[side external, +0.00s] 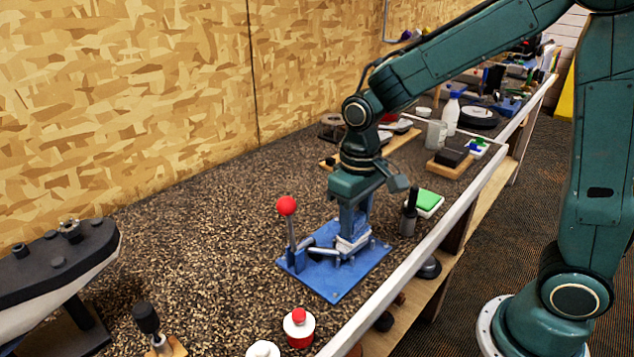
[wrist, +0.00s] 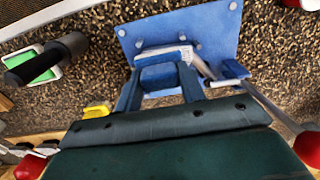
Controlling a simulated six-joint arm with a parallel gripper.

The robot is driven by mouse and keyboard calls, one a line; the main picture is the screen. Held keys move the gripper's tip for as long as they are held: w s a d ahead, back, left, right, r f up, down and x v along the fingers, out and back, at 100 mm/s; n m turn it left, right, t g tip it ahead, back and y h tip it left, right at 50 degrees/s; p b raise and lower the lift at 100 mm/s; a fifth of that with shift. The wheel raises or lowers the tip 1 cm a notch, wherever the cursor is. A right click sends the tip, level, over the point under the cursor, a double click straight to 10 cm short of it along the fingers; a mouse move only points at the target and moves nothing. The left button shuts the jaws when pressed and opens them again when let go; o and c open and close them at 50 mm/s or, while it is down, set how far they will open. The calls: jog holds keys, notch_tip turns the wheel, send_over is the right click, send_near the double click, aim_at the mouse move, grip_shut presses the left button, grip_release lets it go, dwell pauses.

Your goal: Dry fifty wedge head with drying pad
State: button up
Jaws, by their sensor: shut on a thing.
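My gripper (side external: 352,228) points down over a blue base plate (side external: 335,280) with a red-knobbed lever (side external: 287,206). In the wrist view, my gripper (wrist: 163,80) has its two blue fingers shut around a blue block with a whitish edge (wrist: 165,54), apparently the drying pad. The block is low over the plate, close to silver metal parts (wrist: 203,65). I cannot clearly tell the fifty wedge head from the fixture's metal, or whether the block touches it. The fingers and block hide part of the fixture.
A green pad in a white tray (side external: 428,201) and a dark-handled upright tool (side external: 409,212) stand right of the plate. A red-and-white container (side external: 299,327) is in front. The speckled bench is clear left of the plate (side external: 200,250). A pale rail runs along its edge.

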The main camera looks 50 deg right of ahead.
jog(key=shift+a+f, duration=0.15)
jog(key=shift+a, duration=0.7)
jog(key=shift+s+d, duration=0.1)
jog(key=shift+d, duration=1.15)
jog(key=shift+a, duration=0.1)
jog(key=shift+a+r, duration=0.2)
jog(key=shift+a, duration=0.95)
jog(key=shift+d, duration=0.1)
